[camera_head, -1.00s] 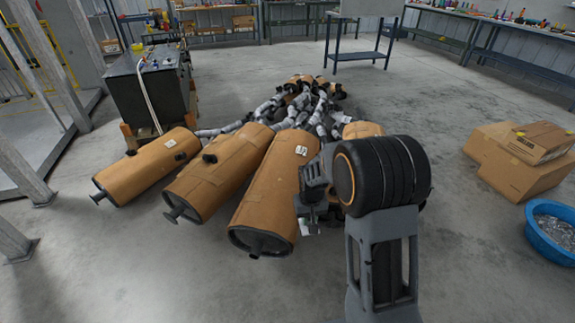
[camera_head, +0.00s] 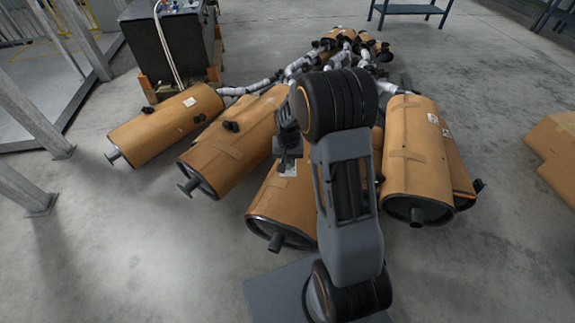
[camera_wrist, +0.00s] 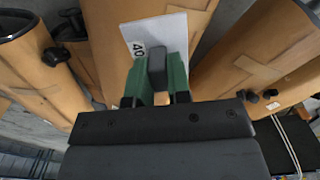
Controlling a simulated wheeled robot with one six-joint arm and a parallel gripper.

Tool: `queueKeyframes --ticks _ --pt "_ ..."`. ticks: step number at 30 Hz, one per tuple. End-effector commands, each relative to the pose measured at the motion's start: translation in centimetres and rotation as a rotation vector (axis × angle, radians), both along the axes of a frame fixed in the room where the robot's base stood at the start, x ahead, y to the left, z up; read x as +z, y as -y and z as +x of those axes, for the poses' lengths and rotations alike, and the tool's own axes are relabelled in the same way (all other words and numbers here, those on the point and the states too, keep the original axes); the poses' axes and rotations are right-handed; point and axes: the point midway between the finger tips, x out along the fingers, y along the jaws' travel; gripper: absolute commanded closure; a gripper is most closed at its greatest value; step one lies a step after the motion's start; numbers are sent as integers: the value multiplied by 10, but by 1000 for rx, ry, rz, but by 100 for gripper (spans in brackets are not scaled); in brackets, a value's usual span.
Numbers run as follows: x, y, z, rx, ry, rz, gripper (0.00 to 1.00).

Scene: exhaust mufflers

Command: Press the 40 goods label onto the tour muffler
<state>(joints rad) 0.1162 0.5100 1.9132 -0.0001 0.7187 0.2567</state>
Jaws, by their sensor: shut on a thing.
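My gripper (camera_wrist: 157,65) has green fingers, closed on a white label (camera_wrist: 140,32) printed with "40" in the wrist view. In the head view my gripper (camera_head: 289,150) is over the middle tan wrapped muffler (camera_head: 268,200), and the label (camera_head: 288,169) shows as a white patch below it. This muffler also fills the wrist view behind the label (camera_wrist: 105,60). Whether the label touches the wrap I cannot tell. My arm hides much of this muffler. I see no name telling which muffler is the tour one.
Two tan mufflers (camera_head: 150,132) (camera_head: 220,155) lie to the left, the first with a white label (camera_head: 189,102). Two more (camera_head: 405,155) (camera_head: 458,172) lie close on the right. Grey pipes (camera_head: 300,66) lie behind. A cardboard box (camera_head: 555,150) is far right.

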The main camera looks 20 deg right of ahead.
Motion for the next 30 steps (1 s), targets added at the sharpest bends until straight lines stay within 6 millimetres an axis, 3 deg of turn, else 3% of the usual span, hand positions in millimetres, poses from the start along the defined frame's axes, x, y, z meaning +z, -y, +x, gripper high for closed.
queueKeyframes --ticks 1,6,12,20,30 --pt "-26 13 4 -81 -1 0 100" --pt "-55 39 14 -285 0 0 100" --pt "-66 48 19 -374 0 -1 100" --pt "-74 49 19 -378 0 -1 100" --pt "-100 50 18 -378 0 -1 100"
